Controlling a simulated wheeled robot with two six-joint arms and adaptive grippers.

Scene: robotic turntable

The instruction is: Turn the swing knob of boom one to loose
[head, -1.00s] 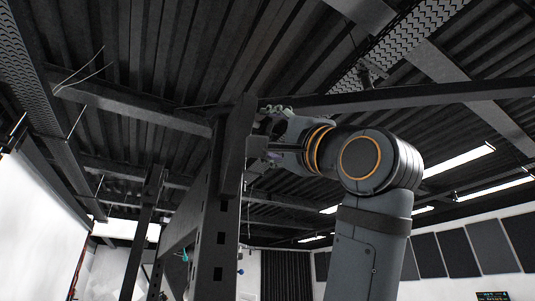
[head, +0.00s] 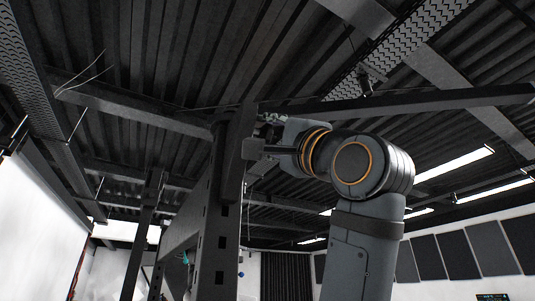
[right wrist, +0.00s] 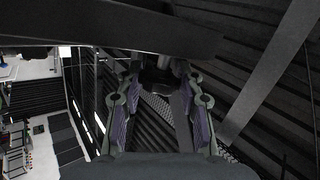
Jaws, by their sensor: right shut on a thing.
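My right gripper (head: 266,130) is up at the top of a dark upright post (head: 235,150) in the head view, its fingers partly hidden by the post. In the right wrist view, the two fingers with purple pads (right wrist: 160,78) close around a dark knob-like part (right wrist: 158,84) between their tips. The knob is dark and small, so I cannot read its setting. A dark boom (head: 400,103) runs right from near the post top, just above the gripper; a dark beam, likely the same boom, crosses the top of the right wrist view (right wrist: 110,30). My left gripper is not in view.
A slotted upright (head: 217,245) stands below and left of the gripper, close to it. Another dark post (head: 146,235) is farther left. Ceiling beams and strip lights (head: 460,172) are overhead. Wall panels (head: 445,258) are far at the right.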

